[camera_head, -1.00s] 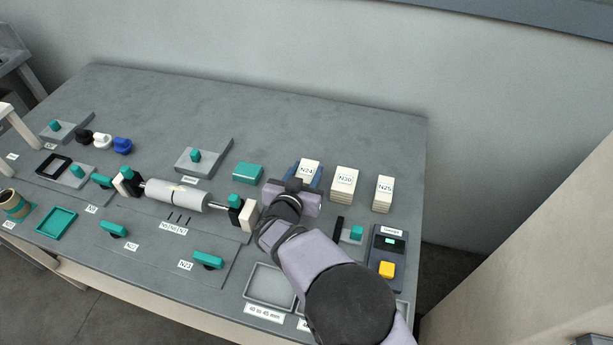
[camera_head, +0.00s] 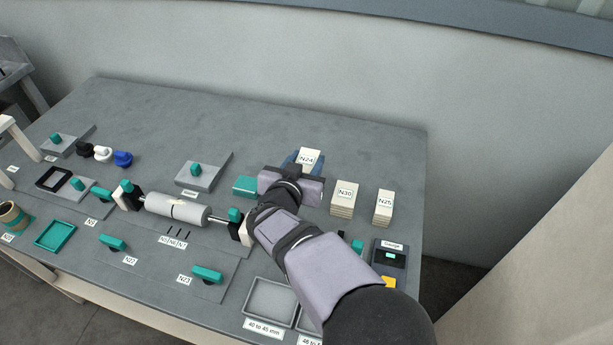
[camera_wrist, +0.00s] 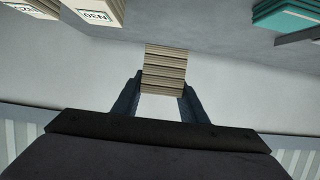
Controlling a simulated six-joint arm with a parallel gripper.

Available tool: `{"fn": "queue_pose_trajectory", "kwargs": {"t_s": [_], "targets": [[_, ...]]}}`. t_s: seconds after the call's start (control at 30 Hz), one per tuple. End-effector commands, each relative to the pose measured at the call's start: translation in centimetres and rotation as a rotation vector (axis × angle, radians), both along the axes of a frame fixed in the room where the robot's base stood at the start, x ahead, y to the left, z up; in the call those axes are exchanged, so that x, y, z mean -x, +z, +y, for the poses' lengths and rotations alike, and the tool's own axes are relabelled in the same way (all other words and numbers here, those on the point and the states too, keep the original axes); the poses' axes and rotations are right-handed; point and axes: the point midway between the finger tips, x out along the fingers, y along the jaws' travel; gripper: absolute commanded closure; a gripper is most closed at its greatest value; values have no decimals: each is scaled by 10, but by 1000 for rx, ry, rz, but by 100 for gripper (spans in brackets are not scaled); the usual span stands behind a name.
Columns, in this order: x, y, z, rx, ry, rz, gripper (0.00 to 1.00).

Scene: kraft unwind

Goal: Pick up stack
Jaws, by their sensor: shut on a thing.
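The stack I hold (camera_head: 309,157) is made of thin tan sheets with a white label that seems to read N24. In the head view it shows just beyond my gripper (camera_head: 304,163), with the dark fingers on either side. In the wrist view my gripper (camera_wrist: 161,95) has a finger on each side of the layered stack (camera_wrist: 165,68), which is seen edge-on. The stack appears raised off the table. My wrist hides the table below it.
Stacks labelled N30 (camera_head: 344,198) and N25 (camera_head: 384,206) stand to the right. A teal block (camera_head: 245,187) is close on the left. A roller (camera_head: 178,209) on a shaft lies further left. A gauge (camera_head: 390,254) and a grey tray (camera_head: 270,301) are nearer the front.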

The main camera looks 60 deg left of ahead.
Motion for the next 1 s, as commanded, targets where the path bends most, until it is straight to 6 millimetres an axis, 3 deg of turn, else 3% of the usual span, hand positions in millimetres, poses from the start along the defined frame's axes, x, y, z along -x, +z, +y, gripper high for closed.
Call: {"fn": "queue_pose_trajectory", "kwargs": {"t_s": [0.03, 0.2, 0.4, 0.77, 1.0], "targets": [[0, 15, 0, -7, 0, 1, 84], [0, 51, 0, -4, 1, 1, 84], [0, 78, 0, -2, 0, 1, 84], [3, 91, 1, 1, 4, 0, 84], [32, 107, 7, -1, 50, 0, 84]]}}
